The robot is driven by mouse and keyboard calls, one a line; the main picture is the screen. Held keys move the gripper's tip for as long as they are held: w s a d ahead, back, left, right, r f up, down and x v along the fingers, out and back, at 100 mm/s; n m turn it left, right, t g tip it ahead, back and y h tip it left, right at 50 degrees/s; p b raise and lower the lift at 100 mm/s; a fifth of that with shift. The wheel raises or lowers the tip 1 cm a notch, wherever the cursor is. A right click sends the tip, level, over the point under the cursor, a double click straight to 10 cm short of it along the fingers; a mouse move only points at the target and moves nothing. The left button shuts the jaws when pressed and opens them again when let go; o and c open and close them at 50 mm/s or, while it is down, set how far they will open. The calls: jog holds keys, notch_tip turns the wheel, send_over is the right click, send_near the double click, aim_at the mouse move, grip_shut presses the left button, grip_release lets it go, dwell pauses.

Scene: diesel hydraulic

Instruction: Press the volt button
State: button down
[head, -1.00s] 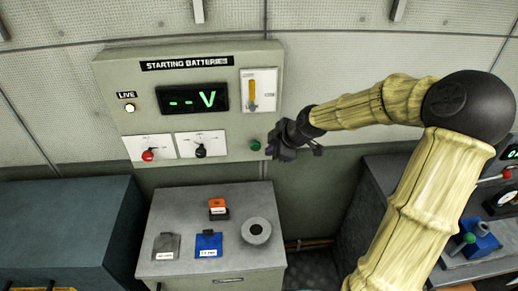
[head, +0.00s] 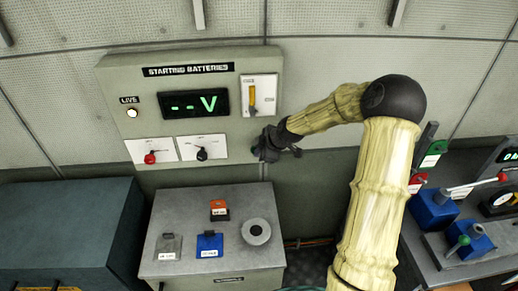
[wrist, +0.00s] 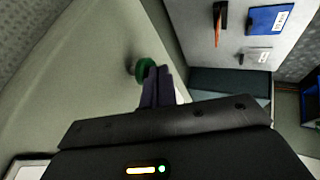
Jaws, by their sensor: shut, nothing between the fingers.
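The volt button appears to be the green round button (wrist: 145,69) on the starting batteries panel (head: 110,72); its own label is not readable. In the wrist view it stands out from the panel face just beyond my fingertips. My gripper (wrist: 160,72) is shut and empty, with its fingertips very close to the button; I cannot tell whether they touch it. The panel display (head: 193,102) shows green dashes and a V.
The panel also has a yellow-marked slider (head: 252,96), a red knob (head: 150,158), a black knob (head: 202,153) and a lit LIVE lamp (head: 133,113). Below stands a grey cabinet (head: 180,208) with tags on top. A bench with levers (head: 445,245) is at the right.

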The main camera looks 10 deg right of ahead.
dwell(0.3)
jog(key=shift+w+d+r, duration=0.1)
jog(key=shift+w+r, duration=0.05)
jog(key=shift+w, duration=0.4)
jog(key=shift+w+d+r, duration=0.1)
jog(key=shift+w, duration=0.4)
jog(key=s+d+r+b, duration=0.2)
jog(key=s+r, duration=0.5)
jog(key=s, duration=0.2)
jog(key=shift+s+r, duration=0.25)
jog(key=shift+s, duration=0.05)
